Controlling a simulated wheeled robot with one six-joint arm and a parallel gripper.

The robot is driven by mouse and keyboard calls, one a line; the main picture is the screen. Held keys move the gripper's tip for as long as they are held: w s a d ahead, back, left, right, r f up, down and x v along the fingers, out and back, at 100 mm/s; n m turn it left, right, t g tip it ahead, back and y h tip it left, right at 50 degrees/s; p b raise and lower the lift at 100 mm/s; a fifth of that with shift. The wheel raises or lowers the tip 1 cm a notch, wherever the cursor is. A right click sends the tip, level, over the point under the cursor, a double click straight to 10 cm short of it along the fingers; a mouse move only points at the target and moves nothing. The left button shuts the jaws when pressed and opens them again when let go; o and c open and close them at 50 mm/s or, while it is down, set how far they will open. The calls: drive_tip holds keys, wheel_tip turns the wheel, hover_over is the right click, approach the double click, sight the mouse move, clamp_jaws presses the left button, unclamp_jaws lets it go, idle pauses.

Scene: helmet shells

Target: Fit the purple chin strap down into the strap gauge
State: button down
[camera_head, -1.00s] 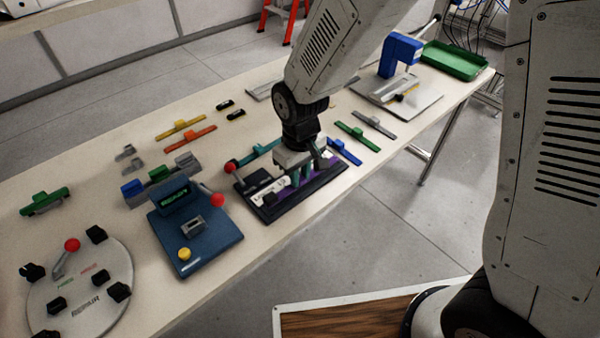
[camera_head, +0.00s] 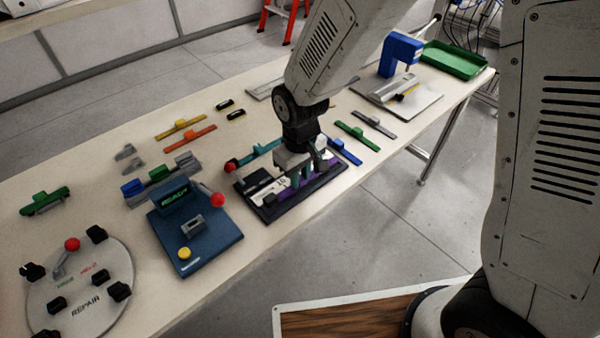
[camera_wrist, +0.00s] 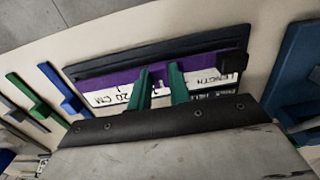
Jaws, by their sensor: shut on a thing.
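The purple chin strap (camera_wrist: 212,60) is a long flat bar. In the wrist view it lies along the far side of the white scale plate of the strap gauge (camera_wrist: 100,102), within the dark frame. My gripper (camera_wrist: 162,92) has teal fingers, shut on the strap's raised middle part. In the head view my gripper (camera_head: 302,178) is over the dark gauge (camera_head: 300,201), and a little purple shows by the fingers. The strap's right end meets a black block (camera_wrist: 232,63). The fingers hide its middle, and I cannot tell whether it is fully seated.
A blue READY console (camera_head: 208,240) with a red-knobbed lever (camera_head: 217,200) stands left of the gauge. Blue (camera_head: 345,152) and green (camera_head: 357,136) straps lie to the right. A teal strap (camera_head: 262,150) lies behind. A round REPAIR plate (camera_head: 80,285) is at the far left.

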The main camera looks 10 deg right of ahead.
drive_tip(key=shift+f, duration=0.6)
drive_tip(key=c, duration=1.2)
unclamp_jaws()
drive_tip(key=shift+r, duration=0.1)
wheel_tip(320, 180, up, 8)
drive_tip(key=shift+f, duration=0.15)
drive_tip(key=s+d+r+m+t, duration=0.1)
drive_tip(key=s+d+r+m, duration=0.5)
drive_tip(key=s+d+r, duration=1.1)
drive_tip(key=s+d, duration=0.2)
drive_tip(key=d, duration=0.1)
drive_tip(key=shift+s+d+m, duration=0.15)
drive_tip(key=shift+d+m, duration=0.15)
drive_tip(key=shift+m, duration=0.1)
